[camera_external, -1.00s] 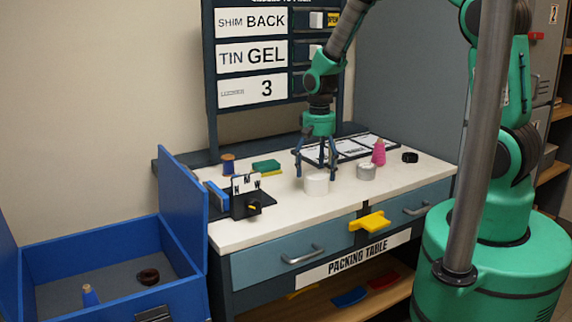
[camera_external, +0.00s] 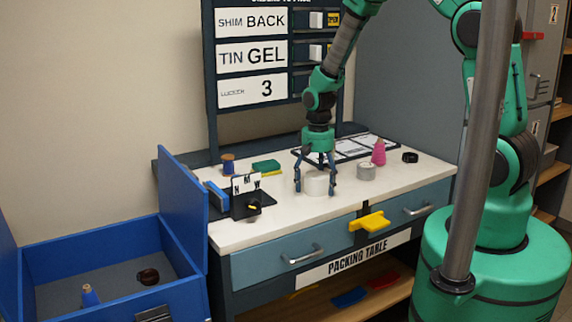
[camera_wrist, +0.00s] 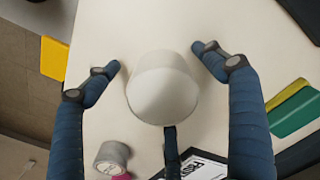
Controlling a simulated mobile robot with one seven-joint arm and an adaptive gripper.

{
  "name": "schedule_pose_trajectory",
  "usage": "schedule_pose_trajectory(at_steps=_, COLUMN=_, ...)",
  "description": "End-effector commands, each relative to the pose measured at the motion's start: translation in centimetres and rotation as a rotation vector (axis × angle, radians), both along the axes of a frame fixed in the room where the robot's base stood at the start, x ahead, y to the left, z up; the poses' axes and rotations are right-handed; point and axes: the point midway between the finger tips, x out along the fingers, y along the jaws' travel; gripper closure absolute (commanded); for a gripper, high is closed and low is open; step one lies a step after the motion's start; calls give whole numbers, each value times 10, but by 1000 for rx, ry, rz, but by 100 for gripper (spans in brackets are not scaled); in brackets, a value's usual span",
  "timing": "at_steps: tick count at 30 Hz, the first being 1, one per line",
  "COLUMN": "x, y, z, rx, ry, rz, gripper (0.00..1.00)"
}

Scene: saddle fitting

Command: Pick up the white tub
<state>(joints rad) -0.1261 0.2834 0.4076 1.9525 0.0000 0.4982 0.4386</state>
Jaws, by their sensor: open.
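The white tub (camera_external: 316,184) stands upright on the packing table's white top, near its front edge. My gripper (camera_external: 315,187) is lowered over it, with fingers spread on either side of the tub. In the wrist view the tub (camera_wrist: 162,88) sits between the open fingers of my gripper (camera_wrist: 155,60). A gap shows between each fingertip and the tub's side there. A third finger is partly hidden behind the tub in the wrist view.
A grey tin (camera_external: 366,172) and a pink cone (camera_external: 378,153) stand right of the tub. A black stand with cards (camera_external: 247,203) is to the left, and green and yellow blocks (camera_external: 267,166) lie behind. A blue open box (camera_external: 180,200) stands left of the table.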

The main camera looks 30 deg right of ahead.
Motion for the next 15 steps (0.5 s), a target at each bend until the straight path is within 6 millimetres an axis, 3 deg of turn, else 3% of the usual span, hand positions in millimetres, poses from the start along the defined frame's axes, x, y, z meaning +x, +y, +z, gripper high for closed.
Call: schedule_pose_trajectory(at_steps=15, x=0, y=0, z=1, rx=0, ry=0, rz=0, gripper=19)
